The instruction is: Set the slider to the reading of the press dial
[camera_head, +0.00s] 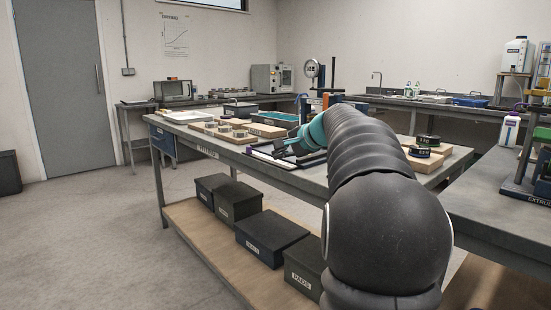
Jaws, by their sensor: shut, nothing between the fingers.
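My arm reaches across the workbench, and my gripper (281,148) at its end has a teal body and dark fingers. The fingers are shut with nothing between them. They are just above or at a dark, low device with a pale edge (262,156) near the bench's front edge. This may be the slider, but I cannot make out its knob or scale, and I cannot tell whether the fingers touch it. A round pale dial (312,68) on a stand shows farther back, likely the press dial. Its needle and reading are too small to tell. My arm hides part of the bench.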

